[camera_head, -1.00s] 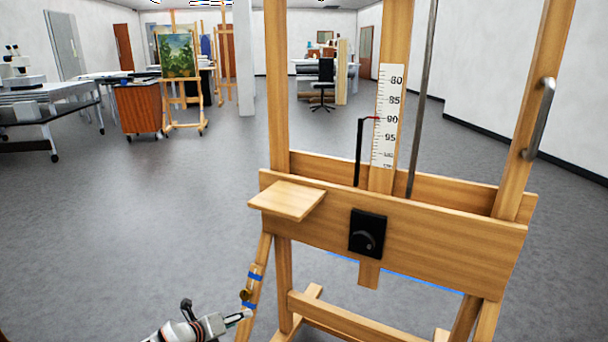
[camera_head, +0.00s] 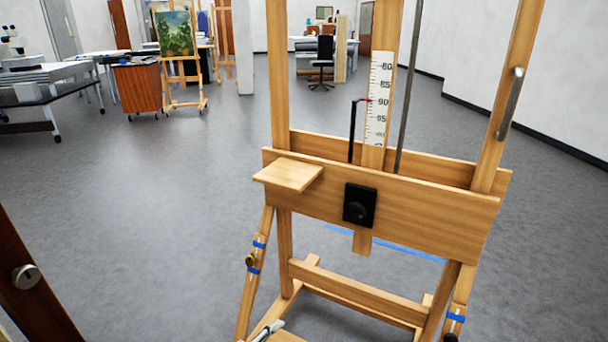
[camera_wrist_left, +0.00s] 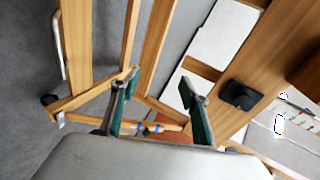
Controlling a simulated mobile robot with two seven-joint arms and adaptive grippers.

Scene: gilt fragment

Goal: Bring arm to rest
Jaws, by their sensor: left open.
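My left gripper (camera_wrist_left: 159,82) shows in the left wrist view with its two green-lined fingers spread apart and nothing between them. Parts of the wooden easel (camera_wrist_left: 155,35) lie beyond and around the fingers. In the head view, only a small pale and dark piece, apparently of my left arm or gripper, shows at the bottom edge near the easel's (camera_head: 420,208) left foot. Whether it touches the easel cannot be told. The rest of that arm is out of the head view. My right gripper is in neither view.
The easel carries a small shelf (camera_head: 290,174), a black knob (camera_head: 359,205), and a measuring scale (camera_head: 378,98). A brown panel with a round lock (camera_head: 26,277) stands close at left. A wooden cabinet (camera_head: 140,89) and a painting (camera_head: 174,33) are farther back. Grey floor (camera_head: 130,200) between is clear.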

